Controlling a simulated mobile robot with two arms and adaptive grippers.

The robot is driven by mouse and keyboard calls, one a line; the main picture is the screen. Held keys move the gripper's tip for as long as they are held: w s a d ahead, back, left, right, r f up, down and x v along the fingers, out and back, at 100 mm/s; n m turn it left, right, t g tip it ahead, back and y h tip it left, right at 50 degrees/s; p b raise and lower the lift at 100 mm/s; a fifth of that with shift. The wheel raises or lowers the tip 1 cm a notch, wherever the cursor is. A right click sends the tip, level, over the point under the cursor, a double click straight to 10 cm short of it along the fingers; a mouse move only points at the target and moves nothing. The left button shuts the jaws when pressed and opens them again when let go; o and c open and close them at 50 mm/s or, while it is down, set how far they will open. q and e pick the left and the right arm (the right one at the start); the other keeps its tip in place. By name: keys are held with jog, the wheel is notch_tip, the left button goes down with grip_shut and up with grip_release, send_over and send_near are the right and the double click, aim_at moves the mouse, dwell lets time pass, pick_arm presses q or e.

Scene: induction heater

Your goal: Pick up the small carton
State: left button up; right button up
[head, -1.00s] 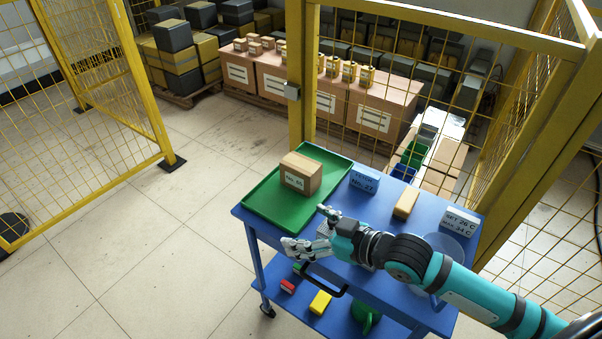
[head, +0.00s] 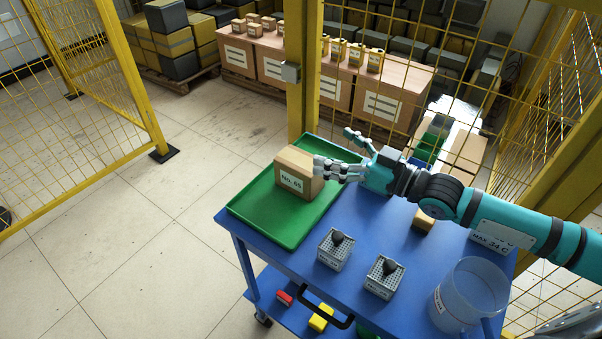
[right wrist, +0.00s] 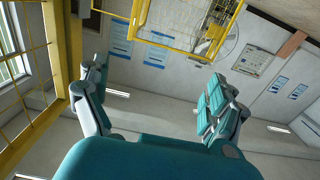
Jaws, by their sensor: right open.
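The small carton (head: 296,177) is a brown box with a white label reading "No. 65". It stands upright on the green tray (head: 262,213) at the left end of the blue cart. My right gripper (head: 337,152) is open at the carton's right side in the head view. Its near finger overlaps the carton's right edge; I cannot tell whether it touches. Its other finger is behind and to the right. The right wrist view shows both fingers (right wrist: 160,100) spread apart with nothing between them, and no carton. My left gripper is not in view.
On the blue cart top (head: 300,258) stand two grey perforated blocks with dark knobs (head: 334,248) (head: 383,276). A clear beaker (head: 470,295) stands at the right, and a tan block (head: 424,220) lies partly under my arm. A yellow mesh fence (head: 304,70) rises behind the cart.

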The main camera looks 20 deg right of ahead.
notch_tip(320, 180, down, 2)
jog(key=w, duration=0.1)
jog(key=b, duration=0.1)
send_near(306, 162)
jog(key=shift+x, duration=1.15)
jog(key=shift+f+x, duration=0.2)
jog(key=shift+x, duration=0.7)
jog(key=x, duration=0.6)
jog(key=shift+s, duration=0.2)
jog(key=shift+c, duration=0.9)
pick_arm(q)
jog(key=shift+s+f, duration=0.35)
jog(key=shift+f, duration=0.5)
pick_arm(e)
jog(key=shift+r, duration=0.15)
jog(key=c, duration=1.3)
